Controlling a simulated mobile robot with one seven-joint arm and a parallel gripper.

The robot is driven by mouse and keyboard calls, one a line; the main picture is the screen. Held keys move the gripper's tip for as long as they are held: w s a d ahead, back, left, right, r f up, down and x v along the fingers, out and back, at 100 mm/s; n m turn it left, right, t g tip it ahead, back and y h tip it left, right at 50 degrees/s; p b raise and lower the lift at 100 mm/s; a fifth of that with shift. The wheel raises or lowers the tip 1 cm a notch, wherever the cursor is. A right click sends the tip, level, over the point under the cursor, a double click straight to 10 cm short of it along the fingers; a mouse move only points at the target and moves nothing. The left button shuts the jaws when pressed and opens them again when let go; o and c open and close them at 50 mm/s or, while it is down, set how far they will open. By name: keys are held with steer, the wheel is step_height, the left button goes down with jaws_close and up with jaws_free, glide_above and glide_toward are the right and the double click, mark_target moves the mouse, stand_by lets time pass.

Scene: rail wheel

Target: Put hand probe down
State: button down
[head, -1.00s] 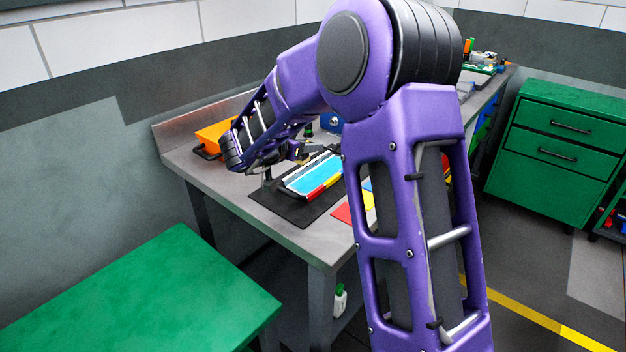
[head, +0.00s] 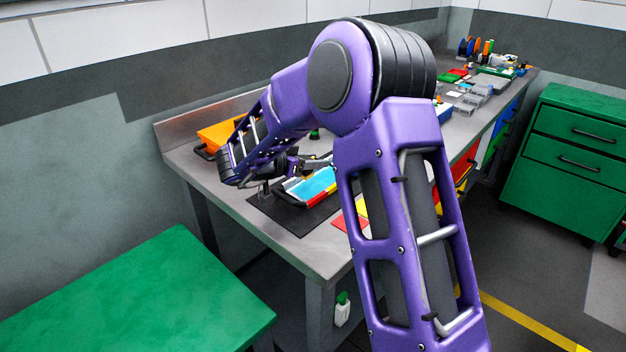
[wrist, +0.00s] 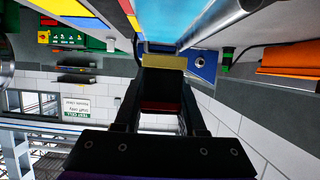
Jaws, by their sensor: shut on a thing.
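A tan-yellow face and a dark body with some red show between the fingers. The rest of it is hidden. The panel (wrist: 170,30) lies just beyond the fingertips in the wrist view. I cannot tell whether the held thing touches anything.
An orange bin (head: 216,136) stands at the bench's back left. Red and yellow sheets (head: 350,222) lie right of the mat. Trays and parts (head: 480,88) fill the far bench end. A green table (head: 140,290) is at front left, green drawers (head: 560,160) at right.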

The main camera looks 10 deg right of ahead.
mark_target(314, 185)
steer(key=shift+f+b, duration=0.4)
steer(key=shift+f, duration=1.6)
steer(key=shift+f, duration=0.1)
steer(key=shift+f, duration=0.15)
steer(key=c, duration=0.5)
jaws_free()
steer(key=shift+r, duration=0.3)
steer(key=p+v, duration=0.1)
steer(key=v, duration=1.1)
steer(key=shift+f, duration=0.2)
